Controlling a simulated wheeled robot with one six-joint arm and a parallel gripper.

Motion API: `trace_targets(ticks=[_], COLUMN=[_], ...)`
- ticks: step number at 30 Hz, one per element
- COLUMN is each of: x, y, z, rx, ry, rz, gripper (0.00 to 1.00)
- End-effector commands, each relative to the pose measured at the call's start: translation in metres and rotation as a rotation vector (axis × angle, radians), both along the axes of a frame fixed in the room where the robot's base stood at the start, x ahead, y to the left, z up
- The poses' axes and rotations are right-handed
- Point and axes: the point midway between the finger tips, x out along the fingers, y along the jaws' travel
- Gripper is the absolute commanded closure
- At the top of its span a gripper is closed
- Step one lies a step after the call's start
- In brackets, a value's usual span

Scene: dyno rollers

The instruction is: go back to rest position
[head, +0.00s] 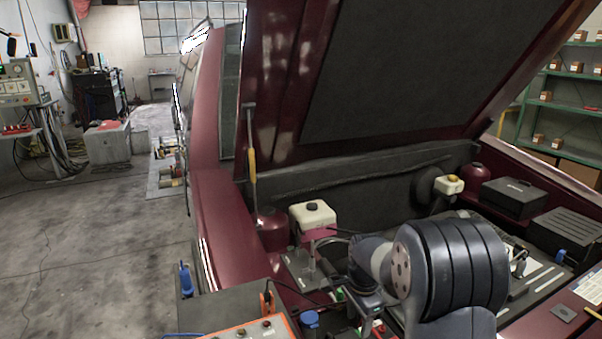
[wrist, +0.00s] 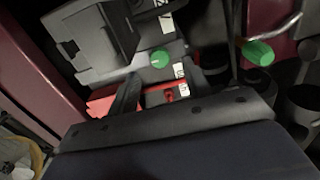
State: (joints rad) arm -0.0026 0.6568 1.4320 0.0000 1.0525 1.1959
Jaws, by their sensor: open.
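My gripper (wrist: 170,85) shows in the wrist view, with its dark body across the bottom and its two black fingers spread apart. I see nothing held between the fingers. Beyond them is a grey boxy part (wrist: 95,45) with a green round knob (wrist: 160,57), and a red piece with white labels (wrist: 155,98). In the head view my arm reaches low over the engine bay at the lower right, and its thick grey and black links hide much of what lies behind. The fingertips are hard to make out there.
The raised dark red hood (head: 400,70) hangs above the bay. A white reservoir (head: 312,216) stands close left of my arm. A cart top (head: 232,308) with an orange-edged device is at the front. Open floor (head: 90,240) lies left; shelves (head: 565,100) stand far right.

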Motion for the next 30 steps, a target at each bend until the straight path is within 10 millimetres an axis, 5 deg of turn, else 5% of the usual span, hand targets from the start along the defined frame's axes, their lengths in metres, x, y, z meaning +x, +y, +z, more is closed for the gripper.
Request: trace_targets(ticks=[9,30], x=[-0.001,0.001], y=[0.0,0.0], z=[-0.045,-0.033], rx=[0.0,0.0], ry=[0.003,-0.004], rz=[0.002,-0.001], gripper=[0.53,0.53])
